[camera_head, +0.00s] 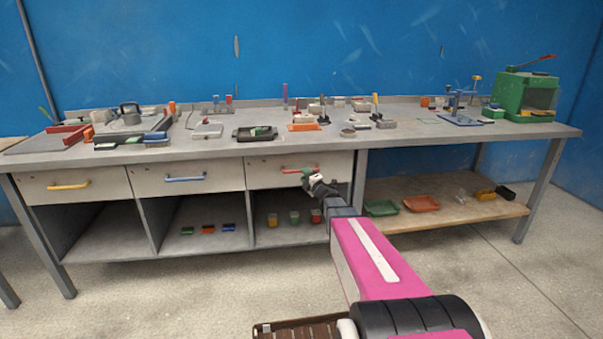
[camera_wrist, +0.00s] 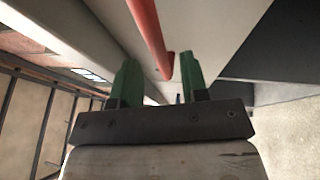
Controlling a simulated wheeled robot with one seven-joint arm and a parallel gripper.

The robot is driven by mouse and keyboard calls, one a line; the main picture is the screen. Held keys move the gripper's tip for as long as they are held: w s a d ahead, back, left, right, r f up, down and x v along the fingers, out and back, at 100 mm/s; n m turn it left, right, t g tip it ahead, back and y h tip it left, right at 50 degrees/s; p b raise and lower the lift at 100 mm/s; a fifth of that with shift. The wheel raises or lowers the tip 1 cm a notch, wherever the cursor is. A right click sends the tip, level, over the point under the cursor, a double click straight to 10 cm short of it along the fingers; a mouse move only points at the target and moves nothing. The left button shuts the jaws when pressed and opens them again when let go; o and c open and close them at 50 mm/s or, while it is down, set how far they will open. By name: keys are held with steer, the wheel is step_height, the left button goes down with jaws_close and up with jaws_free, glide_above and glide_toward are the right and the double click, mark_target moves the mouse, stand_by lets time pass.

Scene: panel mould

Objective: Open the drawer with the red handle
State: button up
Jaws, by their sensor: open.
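The drawer with the red handle (camera_head: 262,174) is the right one of three drawers under the workbench top, and its front looks flush with the others. Its red handle (camera_head: 299,170) is a horizontal bar, and my gripper (camera_head: 308,176) is right at its right end. In the wrist view the red handle (camera_wrist: 148,35) runs down from the top, its end lying between the green fingers of my gripper (camera_wrist: 160,82). The gripper is open, with a finger on each side of the bar end. I cannot tell whether either finger touches it.
The drawers with the yellow handle (camera_head: 68,185) and the blue handle (camera_head: 185,178) are to the left. Open shelves below hold small coloured blocks (camera_head: 208,229). The bench top (camera_head: 330,140) carries many tools. A lower shelf with trays (camera_head: 421,203) is at right. The floor in front is clear.

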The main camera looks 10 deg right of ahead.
steer(key=x, duration=0.3)
steer(key=shift+w+r, duration=0.1)
steer(key=shift+w, duration=0.2)
jaws_close()
steer(key=shift+s, duration=0.15)
